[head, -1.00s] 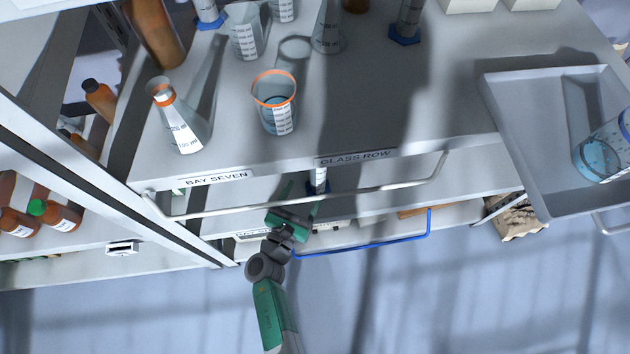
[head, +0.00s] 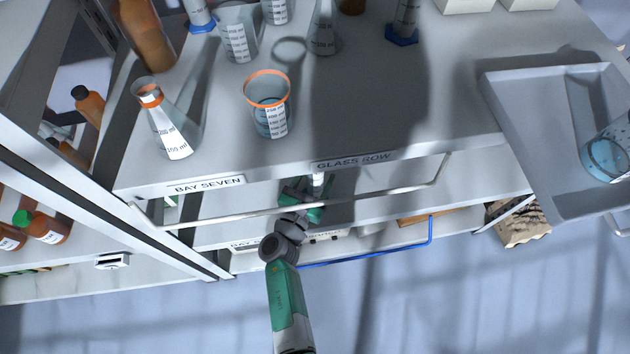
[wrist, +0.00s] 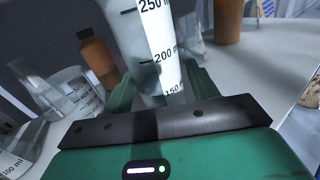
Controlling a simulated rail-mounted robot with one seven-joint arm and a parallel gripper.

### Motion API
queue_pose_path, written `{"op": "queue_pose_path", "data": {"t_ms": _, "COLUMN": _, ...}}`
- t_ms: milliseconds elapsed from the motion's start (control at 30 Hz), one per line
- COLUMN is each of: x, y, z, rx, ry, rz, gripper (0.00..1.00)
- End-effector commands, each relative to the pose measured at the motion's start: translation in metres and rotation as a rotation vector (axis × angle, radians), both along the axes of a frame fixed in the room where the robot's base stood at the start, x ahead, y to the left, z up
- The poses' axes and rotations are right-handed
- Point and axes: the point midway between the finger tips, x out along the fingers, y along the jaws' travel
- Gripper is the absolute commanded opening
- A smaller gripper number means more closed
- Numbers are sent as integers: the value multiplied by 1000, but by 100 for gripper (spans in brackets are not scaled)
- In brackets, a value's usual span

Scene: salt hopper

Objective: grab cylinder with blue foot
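A clear graduated cylinder (head: 318,179) stands on the shelf below the top one, mostly hidden in the head view by the shelf edge and my gripper (head: 305,188). In the wrist view the cylinder (wrist: 150,45), with a white scale strip, rises between the green fingers of my gripper (wrist: 160,90). The fingers are spread on either side of it, with a narrow gap seeming to show at each side. Its foot is hidden in both views. Two more blue-footed cylinders stand on the top shelf, at its back left (head: 199,18) and back right (head: 404,25).
A white rail (head: 380,192) runs along the shelf front, across my arm. An orange-rimmed beaker (head: 268,105) and an orange-banded flask (head: 165,125) stand above. Brown bottles (wrist: 97,58) and other glassware (wrist: 75,90) surround the cylinder. A grey tray (head: 510,120) is at right.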

Motion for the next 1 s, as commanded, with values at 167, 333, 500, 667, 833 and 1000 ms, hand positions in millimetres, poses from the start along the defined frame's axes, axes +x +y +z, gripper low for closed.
{"op": "queue_pose_path", "data": {"t_ms": 167, "x": 0, "y": 0, "z": 1, "rx": 0, "ry": -1, "rz": 0, "gripper": 23}}
{"op": "queue_pose_path", "data": {"t_ms": 333, "x": 0, "y": 0, "z": 1, "rx": 0, "ry": -2, "rz": -1, "gripper": 11}}
{"op": "queue_pose_path", "data": {"t_ms": 500, "x": 0, "y": 0, "z": 5, "rx": 0, "ry": -2, "rz": -1, "gripper": 11}}
{"op": "queue_pose_path", "data": {"t_ms": 667, "x": 0, "y": 0, "z": 25, "rx": -1, "ry": -4, "rz": -1, "gripper": 11}}
{"op": "queue_pose_path", "data": {"t_ms": 833, "x": -8, "y": 3, "z": 40, "rx": -1, "ry": 1, "rz": 0, "gripper": 11}}
{"op": "queue_pose_path", "data": {"t_ms": 1000, "x": -44, "y": 19, "z": 40, "rx": 0, "ry": 1, "rz": 1, "gripper": 11}}
